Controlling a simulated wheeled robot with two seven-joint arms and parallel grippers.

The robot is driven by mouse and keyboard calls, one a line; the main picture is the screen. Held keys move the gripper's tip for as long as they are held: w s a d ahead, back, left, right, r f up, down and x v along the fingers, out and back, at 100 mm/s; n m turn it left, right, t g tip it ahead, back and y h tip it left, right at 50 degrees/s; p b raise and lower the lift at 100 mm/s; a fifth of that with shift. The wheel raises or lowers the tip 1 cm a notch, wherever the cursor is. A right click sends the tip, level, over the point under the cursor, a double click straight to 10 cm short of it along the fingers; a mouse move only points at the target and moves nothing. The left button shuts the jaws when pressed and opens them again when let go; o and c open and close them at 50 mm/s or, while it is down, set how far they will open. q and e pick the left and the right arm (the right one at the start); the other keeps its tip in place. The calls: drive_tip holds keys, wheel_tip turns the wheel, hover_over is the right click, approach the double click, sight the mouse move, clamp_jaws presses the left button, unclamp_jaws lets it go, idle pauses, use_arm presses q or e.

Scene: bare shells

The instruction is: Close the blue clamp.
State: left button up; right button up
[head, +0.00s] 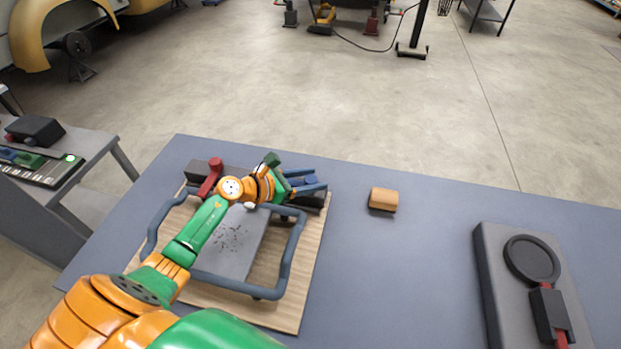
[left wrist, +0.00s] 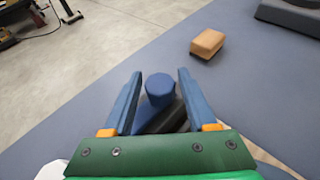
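The blue clamp (left wrist: 160,88) shows in the left wrist view as a rounded blue knob on a blue arm, with a dark part beside it. In the head view the blue clamp (head: 304,182) is mostly hidden by my gripper at the right end of a dark bar. My left gripper (head: 320,179) is open over it. In the left wrist view the blue fingers of the gripper (left wrist: 160,74) stand on either side of the knob, with gaps visible. My right gripper is not in view.
A red clamp (head: 210,179) stands at the bar's left end. A blue-grey tube frame (head: 285,262) surrounds a grey plate on a wooden board (head: 307,290). An orange-brown block (head: 383,199) lies right of it. A dark fixture (head: 500,290) stands far right. The table between is clear.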

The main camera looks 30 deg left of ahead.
use_arm(q)
clamp_jaws()
idle(1.2)
